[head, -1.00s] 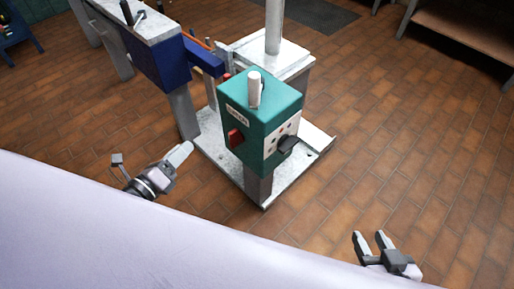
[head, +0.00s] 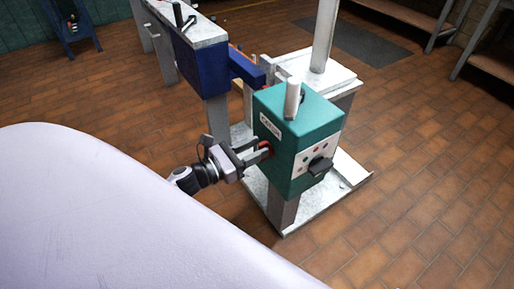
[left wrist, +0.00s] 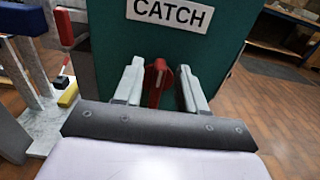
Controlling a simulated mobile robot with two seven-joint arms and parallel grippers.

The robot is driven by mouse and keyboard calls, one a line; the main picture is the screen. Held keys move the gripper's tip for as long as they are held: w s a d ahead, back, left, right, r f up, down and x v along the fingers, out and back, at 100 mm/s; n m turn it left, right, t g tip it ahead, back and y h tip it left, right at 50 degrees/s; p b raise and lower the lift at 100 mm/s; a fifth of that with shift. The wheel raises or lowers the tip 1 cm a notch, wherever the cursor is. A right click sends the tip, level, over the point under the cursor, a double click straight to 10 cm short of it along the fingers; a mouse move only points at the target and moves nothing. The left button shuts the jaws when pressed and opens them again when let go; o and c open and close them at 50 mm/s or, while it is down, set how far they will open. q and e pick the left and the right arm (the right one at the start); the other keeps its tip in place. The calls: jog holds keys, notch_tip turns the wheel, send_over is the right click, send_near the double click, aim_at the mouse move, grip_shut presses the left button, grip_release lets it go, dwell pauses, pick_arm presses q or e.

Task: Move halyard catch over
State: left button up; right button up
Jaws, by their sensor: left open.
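The halyard catch is a red lever (left wrist: 158,84) on the side of a teal box (head: 297,152). A white label reading CATCH (left wrist: 168,12) sits above it. In the head view the red lever (head: 266,151) is partly hidden by my fingers. My left gripper (head: 258,152) is at that side of the box, its fingers pointing at the box. In the left wrist view the fingers (left wrist: 160,68) are open, one on each side of the lever, with gaps showing. My right gripper is out of view.
The box has a grey peg (head: 292,98) on top and a black knob (head: 320,166) on its front panel. It stands on a pale metal base (head: 345,175) before a mast (head: 325,35). A blue housing (head: 200,60) stands behind left. Tiled floor is clear at right.

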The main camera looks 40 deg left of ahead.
pick_arm(q)
jog(key=shift+w+d, duration=0.2)
jog(key=shift+w, duration=0.25)
grip_shut()
